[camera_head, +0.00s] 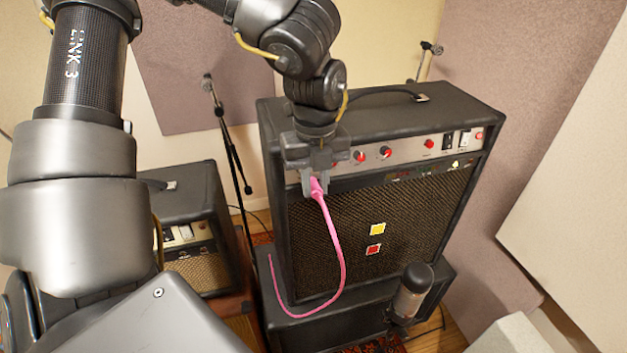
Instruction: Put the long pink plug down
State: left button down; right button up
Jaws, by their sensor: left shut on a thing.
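The long pink plug (317,189) is held in my left gripper (314,183), which is shut on it in front of the upper left of the large black amp (375,225). Its pink cable (341,262) hangs down in a curve past the amp's grille, and its thin end rises again at the left. The fingers partly cover the left end of the amp's control panel (411,149). I cannot tell whether the plug touches the panel. My right gripper is not in view.
The large amp stands on a black box (290,325). A microphone (411,291) stands before it at the lower right. A smaller amp (190,225) and a thin black stand (232,150) are at the left. Wall panels close off the right side.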

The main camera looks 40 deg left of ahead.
pick_arm(q)
jog(key=shift+w+a+r+p, duration=0.1)
jog(key=shift+w+a+p, duration=0.25)
jog(key=shift+a+p, duration=0.2)
jog(key=shift+w+a+p, duration=0.55)
jog(key=shift+a+p, duration=0.05)
jog(key=shift+a, duration=0.1)
jog(key=shift+w+a+f, duration=0.3)
jog(key=shift+a+f, duration=0.1)
jog(key=shift+a, duration=0.1)
jog(key=shift+s, duration=0.1)
